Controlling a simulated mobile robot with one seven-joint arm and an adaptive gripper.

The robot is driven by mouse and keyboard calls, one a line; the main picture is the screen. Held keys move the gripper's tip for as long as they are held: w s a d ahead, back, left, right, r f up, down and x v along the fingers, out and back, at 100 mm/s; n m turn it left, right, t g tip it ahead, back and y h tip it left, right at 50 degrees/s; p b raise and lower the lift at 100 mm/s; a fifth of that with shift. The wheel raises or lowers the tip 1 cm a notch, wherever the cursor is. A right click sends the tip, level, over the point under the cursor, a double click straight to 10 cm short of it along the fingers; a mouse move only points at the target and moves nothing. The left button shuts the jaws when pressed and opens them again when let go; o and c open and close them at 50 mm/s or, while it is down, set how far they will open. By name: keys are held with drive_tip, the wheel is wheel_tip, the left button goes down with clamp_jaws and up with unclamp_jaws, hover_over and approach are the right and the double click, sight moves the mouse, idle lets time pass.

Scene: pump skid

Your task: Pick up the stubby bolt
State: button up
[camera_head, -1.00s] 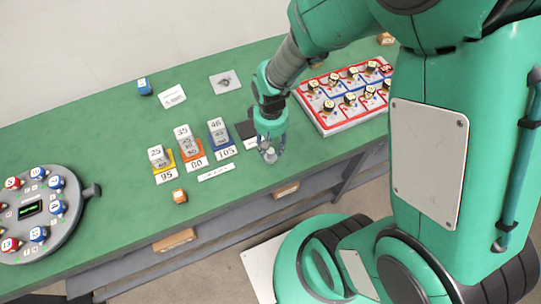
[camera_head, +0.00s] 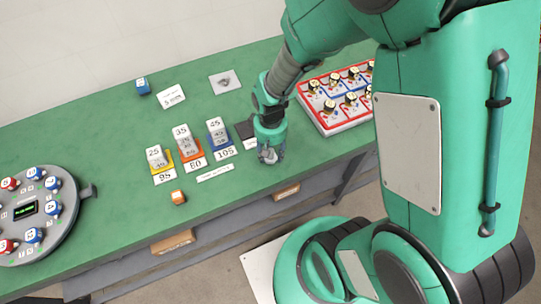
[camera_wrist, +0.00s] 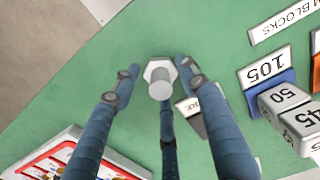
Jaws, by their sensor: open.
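The stubby bolt (camera_wrist: 160,80) is a short pale grey cylinder on a wider hexagonal head. It stands upright on the green table (camera_wrist: 75,95), near its front edge. It also shows in the head view (camera_head: 268,156), partly hidden by my fingers. My gripper (camera_wrist: 158,76) is open, with its blue-grey fingers spread around the bolt. Two fingertips lie left and right of it with gaps in the wrist view, and a third finger is below it. In the head view my gripper (camera_head: 271,153) is low over the table, pointing down.
Left of my gripper are numbered blocks on yellow, orange and blue bases (camera_head: 218,134) with labels. A red-and-blue bordered board (camera_head: 338,118) with several knobs lies to the right. A dark pad (camera_head: 244,130) is close by. A round grey dial panel (camera_head: 70,225) stands far left.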

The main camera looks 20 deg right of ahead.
drive_tip(key=c, duration=0.8)
drive_tip(key=shift+c, duration=0.2)
drive_tip(key=shift+r+p, duration=0.35)
drive_tip(key=shift+r, duration=0.45)
wheel_tip(320, 180, up, 2)
drive_tip(key=shift+r+p, duration=0.1)
drive_tip(key=shift+p, duration=0.35)
drive_tip(key=s+r+p, duration=0.1)
drive_tip(key=s+p, duration=0.2)
drive_tip(key=s, duration=1.3)
drive_tip(key=shift+a, duration=0.2)
drive_tip(key=shift+r, duration=0.1)
